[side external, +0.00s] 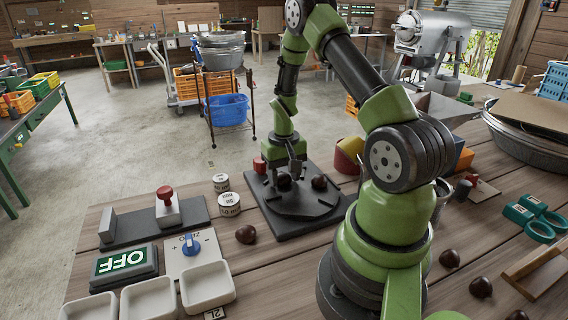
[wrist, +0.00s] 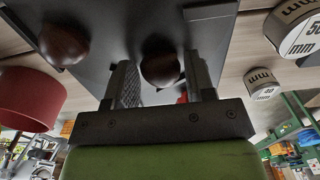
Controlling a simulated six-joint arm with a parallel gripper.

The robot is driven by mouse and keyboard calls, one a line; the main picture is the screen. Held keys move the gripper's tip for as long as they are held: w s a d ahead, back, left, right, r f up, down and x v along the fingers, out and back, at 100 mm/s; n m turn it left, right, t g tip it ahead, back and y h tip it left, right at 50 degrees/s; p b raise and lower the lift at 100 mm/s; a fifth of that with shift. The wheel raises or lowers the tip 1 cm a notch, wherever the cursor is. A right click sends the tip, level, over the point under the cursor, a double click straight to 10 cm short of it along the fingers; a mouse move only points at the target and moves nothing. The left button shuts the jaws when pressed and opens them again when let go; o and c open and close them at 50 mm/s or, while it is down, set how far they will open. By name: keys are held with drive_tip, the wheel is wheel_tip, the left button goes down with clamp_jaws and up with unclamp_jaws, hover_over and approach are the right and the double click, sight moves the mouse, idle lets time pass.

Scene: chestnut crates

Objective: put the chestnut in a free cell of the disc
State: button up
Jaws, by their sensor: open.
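The dark disc (side external: 300,205) lies on a dark square plate on the wooden bench. My gripper (side external: 289,163) points down over the disc's far left part. Its fingers are open in the wrist view (wrist: 162,80), one on each side of a brown chestnut (wrist: 160,67). That chestnut (side external: 284,181) sits at the disc, just below the fingertips; I cannot tell whether it is fully in a cell. A second chestnut (side external: 320,182) sits at the disc to its right and also shows in the wrist view (wrist: 63,43). The cells are hard to make out.
A loose chestnut (side external: 246,234) lies left of the plate, and several more lie right of my arm's base. White-labelled round tins (side external: 229,204) stand left of the plate. A red cylinder (wrist: 30,98) is close by. White trays (side external: 207,287) and an OFF sign (side external: 124,263) are at front left.

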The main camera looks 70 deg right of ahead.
sight(284, 174)
wheel_tip(284, 174, up, 12)
drive_tip(key=a+r+n+t, duration=0.2)
drive_tip(key=a+r+t, duration=0.1)
drive_tip(key=a+r, duration=0.8)
drive_tip(key=s+a+r+n+t+y, duration=0.1)
drive_tip(key=s+a+r+t, duration=0.3)
drive_tip(key=s+a, duration=0.5)
drive_tip(key=a+n, duration=0.1)
drive_tip(key=a, duration=0.1)
drive_tip(key=shift+a+r+n+y, duration=0.3)
drive_tip(key=shift+a+n+y, duration=0.1)
